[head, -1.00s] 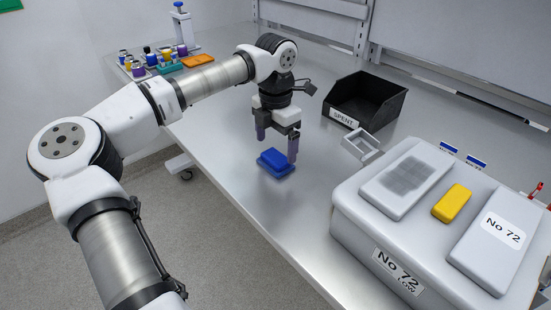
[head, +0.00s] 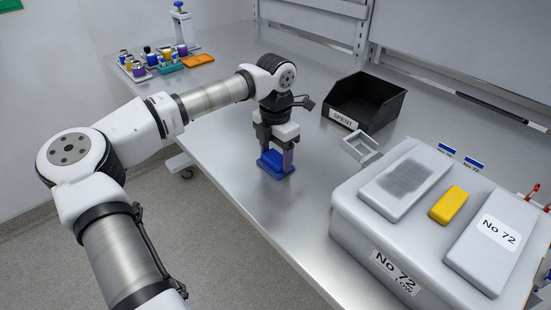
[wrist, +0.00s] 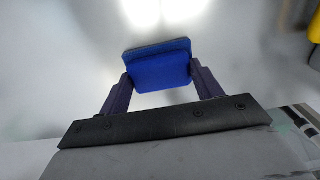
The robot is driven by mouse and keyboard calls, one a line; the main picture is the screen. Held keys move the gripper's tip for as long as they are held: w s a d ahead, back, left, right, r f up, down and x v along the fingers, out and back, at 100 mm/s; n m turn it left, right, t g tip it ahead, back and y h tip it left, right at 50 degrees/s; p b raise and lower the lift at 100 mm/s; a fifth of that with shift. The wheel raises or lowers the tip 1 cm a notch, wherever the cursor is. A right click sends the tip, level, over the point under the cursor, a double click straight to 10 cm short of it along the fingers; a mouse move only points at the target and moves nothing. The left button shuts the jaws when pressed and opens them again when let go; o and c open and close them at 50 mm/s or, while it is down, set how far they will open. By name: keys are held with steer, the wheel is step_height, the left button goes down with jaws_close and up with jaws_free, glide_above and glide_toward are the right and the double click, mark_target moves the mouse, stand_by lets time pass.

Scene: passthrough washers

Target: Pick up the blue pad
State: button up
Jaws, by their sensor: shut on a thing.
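The blue pad (head: 270,167) rests on the steel table, near its front edge, in the head view. My gripper (head: 275,156) is directly over it, pointing down, with its fingers on either side of the pad's upper part. In the wrist view the blue pad (wrist: 159,68) sits between the two dark fingertips, and my gripper (wrist: 160,80) is shut on it. I see no clear gap beneath the pad in the head view. The fingers hide part of its sides.
A black bin marked SPENT (head: 365,100) and a small open grey tray (head: 361,147) stand to the right. A white box (head: 350,235) with a yellow pad (head: 448,205) on top is at the front right. Vials and an orange pad (head: 198,61) are at the far left.

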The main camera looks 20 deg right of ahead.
mark_target(275, 157)
steer(key=shift+r, duration=0.1)
step_height(275, 157, up, 20)
steer(key=b, duration=0.2)
